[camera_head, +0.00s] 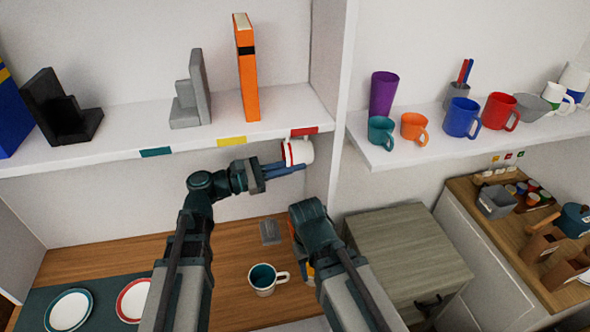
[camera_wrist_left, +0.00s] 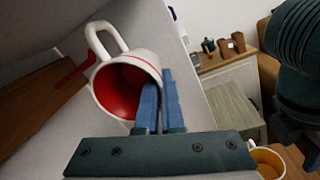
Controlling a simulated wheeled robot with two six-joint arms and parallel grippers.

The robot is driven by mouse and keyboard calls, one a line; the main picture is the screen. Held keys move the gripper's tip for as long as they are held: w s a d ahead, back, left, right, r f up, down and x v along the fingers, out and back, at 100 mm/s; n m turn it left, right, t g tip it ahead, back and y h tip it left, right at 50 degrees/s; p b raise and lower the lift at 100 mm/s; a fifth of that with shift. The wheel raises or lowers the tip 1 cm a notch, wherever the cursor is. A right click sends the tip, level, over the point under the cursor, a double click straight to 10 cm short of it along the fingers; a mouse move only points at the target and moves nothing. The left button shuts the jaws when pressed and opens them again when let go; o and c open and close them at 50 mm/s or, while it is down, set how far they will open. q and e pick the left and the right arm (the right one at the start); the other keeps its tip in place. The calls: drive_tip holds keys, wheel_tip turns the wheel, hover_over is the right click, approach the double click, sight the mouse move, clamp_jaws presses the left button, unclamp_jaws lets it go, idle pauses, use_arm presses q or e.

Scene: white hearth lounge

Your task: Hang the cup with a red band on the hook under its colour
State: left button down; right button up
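The white cup with a red band (camera_head: 302,152) is held just under the red label (camera_head: 304,131) on the shelf's front edge. My left gripper (camera_head: 290,170) is shut on its wall. In the left wrist view the cup (camera_wrist_left: 107,92) is tilted, its red inside facing me, with the blue fingers (camera_wrist_left: 160,105) at its rim. A red hook (camera_wrist_left: 92,48) is close beside the white handle; I cannot tell whether the handle is around it. My right arm reaches down on the right; its fingers are hidden.
A white cup with a teal inside (camera_head: 264,279) stands on the wooden counter (camera_head: 222,262). A yellow-lined cup (camera_wrist_left: 267,163) is near my right arm. Teal (camera_head: 155,152) and yellow (camera_head: 231,141) labels mark the shelf edge. An upright divider (camera_head: 338,110) is right of the held cup.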

use_arm(q)
drive_tip(key=shift+w+a+f, duration=0.1)
drive_tip(key=shift+w+a, duration=0.15)
drive_tip(key=shift+w, duration=0.9)
drive_tip(key=shift+w+a, duration=0.2)
drive_tip(key=shift+w, duration=0.9)
drive_tip(key=shift+w+a+f+b, duration=0.1)
drive_tip(key=shift+w+f+b, duration=0.35)
drive_tip(key=shift+f+b, duration=0.25)
drive_tip(key=shift+r, duration=0.1)
drive_tip(key=c, duration=1)
unclamp_jaws()
drive_tip(key=shift+s+a, duration=0.15)
drive_tip(key=shift+a, duration=0.15)
drive_tip(key=shift+v, duration=1.45)
drive_tip(key=shift+a, duration=0.35)
drive_tip(key=shift+s+a, duration=0.15)
drive_tip(key=shift+a, duration=0.2)
